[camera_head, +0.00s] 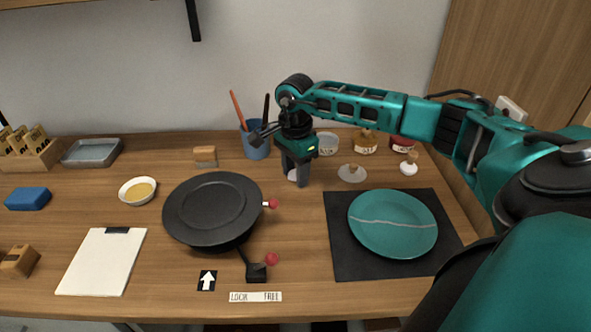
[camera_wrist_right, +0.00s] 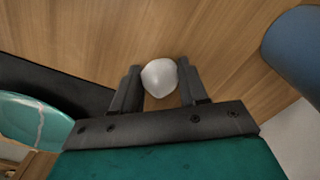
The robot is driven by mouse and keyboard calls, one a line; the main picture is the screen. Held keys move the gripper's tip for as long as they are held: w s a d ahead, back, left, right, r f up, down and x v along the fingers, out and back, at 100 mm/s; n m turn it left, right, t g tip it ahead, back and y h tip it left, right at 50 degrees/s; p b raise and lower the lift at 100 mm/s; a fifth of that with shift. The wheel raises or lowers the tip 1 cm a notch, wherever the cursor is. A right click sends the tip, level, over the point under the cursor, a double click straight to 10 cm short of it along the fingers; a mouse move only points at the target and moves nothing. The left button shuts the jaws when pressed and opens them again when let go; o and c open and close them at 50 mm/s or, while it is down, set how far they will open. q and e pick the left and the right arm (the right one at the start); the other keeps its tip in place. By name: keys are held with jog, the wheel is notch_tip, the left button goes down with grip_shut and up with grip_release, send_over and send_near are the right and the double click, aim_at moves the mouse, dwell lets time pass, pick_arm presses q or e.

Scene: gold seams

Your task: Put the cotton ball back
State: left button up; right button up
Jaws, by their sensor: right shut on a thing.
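My right gripper (camera_head: 298,178) is shut on a white cotton ball (camera_wrist_right: 159,78), which sits between the two fingertips in the right wrist view. In the head view the cotton ball (camera_head: 292,175) shows partly beside the fingers, low over the back middle of the table. A pale, lidless jar (camera_head: 327,147) stands just right of and behind the gripper. A grey lid with a knob (camera_head: 352,174) lies on the table in front of the jars. My left gripper is not in view.
A jar with a tan label (camera_head: 365,144) and a red jar (camera_head: 402,144) stand right of the pale jar. A blue cup (camera_head: 256,149) with brushes stands left of the gripper. A teal plate with a gold-pale seam (camera_head: 392,240) lies on a black mat (camera_head: 345,262). A black turntable (camera_head: 212,207) stands left.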

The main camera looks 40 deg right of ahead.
aim_at(295, 171)
jog(key=o, duration=0.9)
jog(key=shift+f, duration=0.1)
jog(key=shift+o, duration=0.2)
notch_tip(295, 171, up, 12)
jog(key=shift+r, duration=0.2)
